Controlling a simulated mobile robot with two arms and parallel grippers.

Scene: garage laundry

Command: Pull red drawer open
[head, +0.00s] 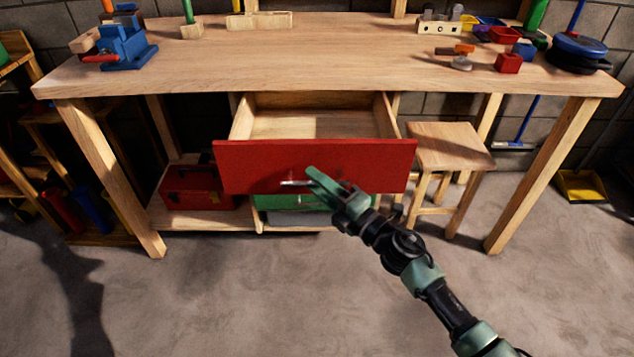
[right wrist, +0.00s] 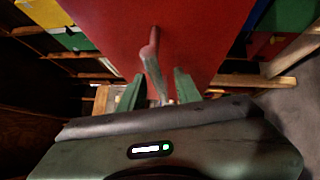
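The red drawer (head: 260,165) is pulled out from under the workbench, and its empty wooden inside (head: 310,124) shows from above. A metal handle (head: 295,183) is on its front. My right gripper (head: 316,177) is at the handle. In the right wrist view the red drawer front (right wrist: 195,35) fills the upper middle. The handle (right wrist: 151,65) reaches down between the two green fingers of my right gripper (right wrist: 158,78), which stand apart with gaps beside it. Whether either finger touches it is hard to tell. My left gripper is not in view.
The wooden workbench (head: 300,55) bears a blue vise (head: 123,47) and small blocks. A green drawer (head: 275,202) is below the red one. A stool (head: 450,147) stands close on the right, a red toolbox (head: 195,187) on the left. The floor in front is clear.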

